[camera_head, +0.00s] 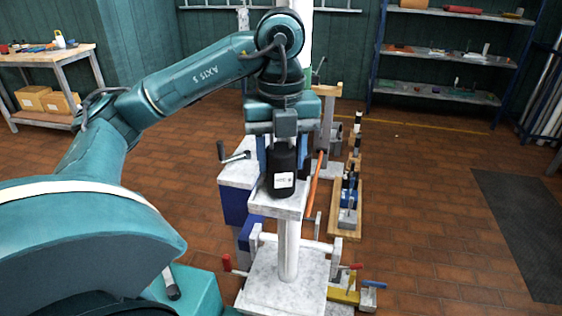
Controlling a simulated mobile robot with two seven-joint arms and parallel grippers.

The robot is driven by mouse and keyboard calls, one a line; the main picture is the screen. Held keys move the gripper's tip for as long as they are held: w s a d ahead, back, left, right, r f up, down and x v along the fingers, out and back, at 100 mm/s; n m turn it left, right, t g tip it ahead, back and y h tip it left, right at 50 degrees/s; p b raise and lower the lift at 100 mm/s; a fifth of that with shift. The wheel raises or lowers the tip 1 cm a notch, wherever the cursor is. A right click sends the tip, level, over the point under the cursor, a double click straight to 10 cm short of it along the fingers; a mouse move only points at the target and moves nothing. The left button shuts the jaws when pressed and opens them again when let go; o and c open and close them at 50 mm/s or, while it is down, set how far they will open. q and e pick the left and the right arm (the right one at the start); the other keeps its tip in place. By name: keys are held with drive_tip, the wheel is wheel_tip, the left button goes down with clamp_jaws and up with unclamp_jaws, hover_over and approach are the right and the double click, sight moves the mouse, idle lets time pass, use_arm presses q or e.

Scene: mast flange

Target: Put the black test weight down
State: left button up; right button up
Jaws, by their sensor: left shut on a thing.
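The black test weight (283,187), a dark block with a white label, is upright between the blue fingers of my left gripper (282,160). The gripper points down and is shut on it. The weight is right over the small grey plate (289,211) on top of the white post (288,250). Its lower edge looks at or very near the plate; I cannot tell whether they touch. My right gripper is not in view.
A crank handle (234,154) sticks out left of the plate. A wooden board with parts (346,220) stands to the right. A workbench (45,56) is at the far left, and a shelf rack (445,55) at the back right. The floor at right is clear around a dark mat (520,225).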

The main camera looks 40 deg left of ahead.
use_arm(q)
drive_tip(key=shift+f, duration=0.35)
drive_tip(key=o, duration=1.4)
drive_tip(key=shift+c, duration=0.2)
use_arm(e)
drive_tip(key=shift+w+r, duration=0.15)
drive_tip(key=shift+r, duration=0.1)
use_arm(q)
wheel_tip(320, 180, up, 7)
drive_tip(key=p, duration=0.4)
drive_tip(key=shift+r, duration=0.2)
wheel_tip(320, 180, up, 4)
drive_tip(key=shift+p, duration=1.25)
drive_tip(key=shift+r, duration=0.5)
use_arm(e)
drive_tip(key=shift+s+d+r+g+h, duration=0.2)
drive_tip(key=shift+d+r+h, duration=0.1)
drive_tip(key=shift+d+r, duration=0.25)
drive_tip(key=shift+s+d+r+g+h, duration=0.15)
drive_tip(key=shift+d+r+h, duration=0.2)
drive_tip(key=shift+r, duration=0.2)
